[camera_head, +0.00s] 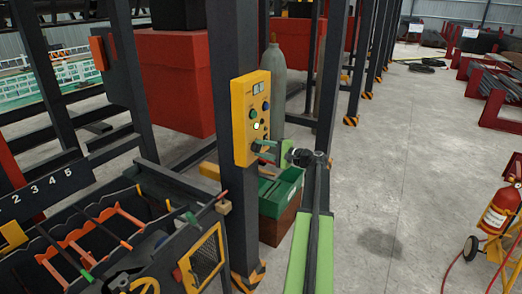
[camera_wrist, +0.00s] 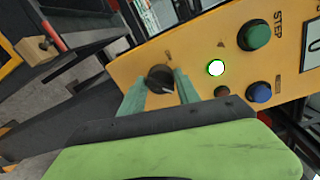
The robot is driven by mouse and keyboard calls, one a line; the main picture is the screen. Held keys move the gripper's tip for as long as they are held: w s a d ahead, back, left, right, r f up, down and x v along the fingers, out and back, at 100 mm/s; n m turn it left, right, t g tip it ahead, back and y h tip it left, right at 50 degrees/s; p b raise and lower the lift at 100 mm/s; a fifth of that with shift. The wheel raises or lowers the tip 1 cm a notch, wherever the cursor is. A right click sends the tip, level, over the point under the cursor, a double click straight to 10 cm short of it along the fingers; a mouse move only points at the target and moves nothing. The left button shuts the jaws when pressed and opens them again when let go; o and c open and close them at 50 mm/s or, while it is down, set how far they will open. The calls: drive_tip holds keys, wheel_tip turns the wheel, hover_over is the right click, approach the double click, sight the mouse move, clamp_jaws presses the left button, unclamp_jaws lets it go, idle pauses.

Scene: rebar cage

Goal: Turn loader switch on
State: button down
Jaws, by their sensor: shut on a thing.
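The yellow control panel (camera_head: 242,95) is fixed to a dark upright post, with a small display at its top. The loader switch, a black rotary knob (camera_wrist: 159,76), sits near the panel's lower end in the wrist view. My gripper (camera_head: 262,150) reaches the panel's lower part from the right. In the wrist view my gripper (camera_wrist: 158,92) has its teal fingers on both sides of the knob, shut on it. A light pointer mark shows on the knob; its small lettering is unreadable. A lamp (camera_wrist: 216,68) glows green-white beside it.
A green STEP button (camera_wrist: 254,34) and a blue button (camera_wrist: 259,92) lie close by on the panel. The floor between is clear.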

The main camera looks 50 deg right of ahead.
drive_tip(key=c, duration=0.9)
unclamp_jaws()
drive_tip(key=p+v, duration=0.1)
drive_tip(key=v, duration=1.6)
drive_tip(key=shift+s+f, duration=0.1)
drive_tip(key=shift+s, duration=0.2)
